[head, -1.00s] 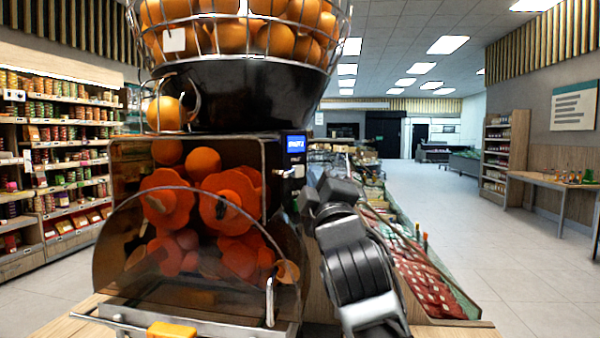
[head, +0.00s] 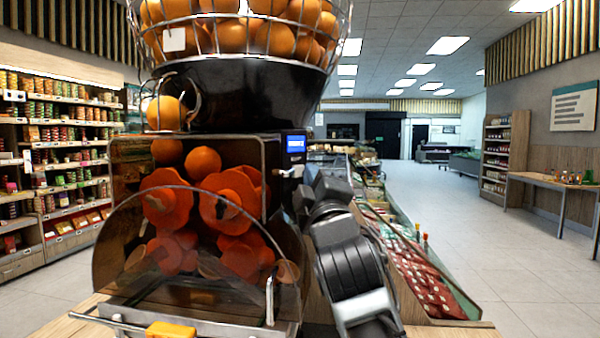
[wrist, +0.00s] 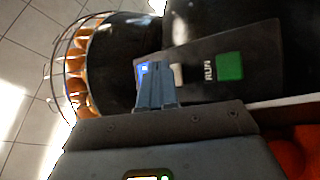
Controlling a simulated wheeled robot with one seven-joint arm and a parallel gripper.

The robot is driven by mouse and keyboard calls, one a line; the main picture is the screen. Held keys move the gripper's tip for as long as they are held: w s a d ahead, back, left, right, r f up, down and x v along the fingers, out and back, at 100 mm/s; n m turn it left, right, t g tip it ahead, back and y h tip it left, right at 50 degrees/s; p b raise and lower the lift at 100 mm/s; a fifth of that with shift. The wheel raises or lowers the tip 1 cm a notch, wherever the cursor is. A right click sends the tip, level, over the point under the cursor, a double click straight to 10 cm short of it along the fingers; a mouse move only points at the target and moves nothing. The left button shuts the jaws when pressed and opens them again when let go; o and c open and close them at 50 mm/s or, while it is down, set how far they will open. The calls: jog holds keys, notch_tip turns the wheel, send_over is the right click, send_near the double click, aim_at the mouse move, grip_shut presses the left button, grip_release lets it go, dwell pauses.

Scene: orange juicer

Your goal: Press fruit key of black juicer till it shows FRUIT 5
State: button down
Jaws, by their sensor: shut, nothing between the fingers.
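The black juicer (head: 200,100) stands in front of me, with orange press drums behind its clear cover. Its small blue display (head: 296,144) is lit at the right of the front; its text is too small to read surely. In the wrist view, the key panel (wrist: 205,62) carries a green RUN key (wrist: 230,66) and a pale key (wrist: 178,75) beside my fingers. My gripper (wrist: 151,70) is shut and empty, its fingertips over the blue display's end of the panel. In the head view my gripper (head: 290,172) is just below the display. Contact cannot be told.
A wire basket of oranges (head: 245,35) tops the juicer. A metal handle (head: 270,300) and a yellow piece (head: 171,329) are at its lower front. A produce stand (head: 415,265) runs behind my arm at the right. Open floor (head: 520,255) lies farther right.

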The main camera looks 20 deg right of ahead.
jog(key=shift+w+a, duration=0.25)
jog(key=shift+w, duration=0.15)
dwell(0.7)
jog(key=shift+s, duration=0.1)
jog(key=shift+s+d+p, duration=0.35)
jog(key=shift+s+d, duration=0.1)
jog(key=shift+s, duration=0.2)
jog(key=s+p, duration=0.1)
jog(key=s+d+p, duration=0.1)
jog(key=s, duration=0.1)
jog(key=s+d+p, duration=0.1)
jog(key=shift+s+d, duration=0.2)
jog(key=shift+d, duration=0.05)
dwell(0.4)
dwell(0.6)
